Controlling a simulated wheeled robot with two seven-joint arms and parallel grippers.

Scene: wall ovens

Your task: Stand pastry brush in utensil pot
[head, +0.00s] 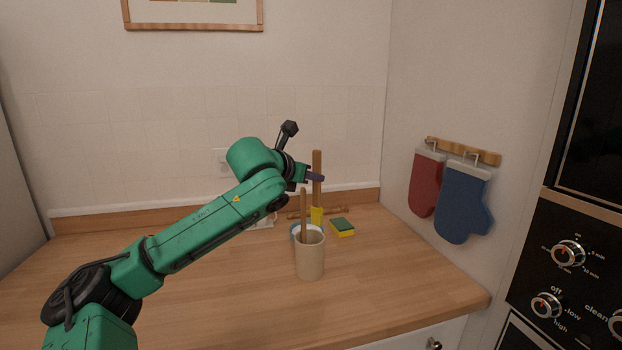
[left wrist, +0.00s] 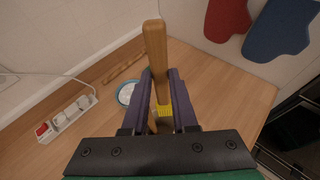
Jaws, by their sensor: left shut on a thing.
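The pastry brush (head: 317,160) has a long flat wooden handle and a yellow lower end. My left gripper (head: 315,177) is shut on its handle and holds it upright, yellow end down. The brush handle also shows between the fingers in the left wrist view (left wrist: 156,45). The beige utensil pot (head: 310,262) stands on the counter with another wooden handle (head: 304,205) sticking up from it. In the head view the yellow end shows just above the pot's rear rim; I cannot tell whether it is over or behind the pot. My right gripper is out of view.
Behind the pot are a blue-rimmed round item (left wrist: 125,93), a yellow-green sponge (head: 342,227) and a wooden rod (left wrist: 124,68). A power strip (left wrist: 68,117) lies near the back wall. Red (head: 426,184) and blue (head: 462,204) mitts hang at right. The counter's front is clear.

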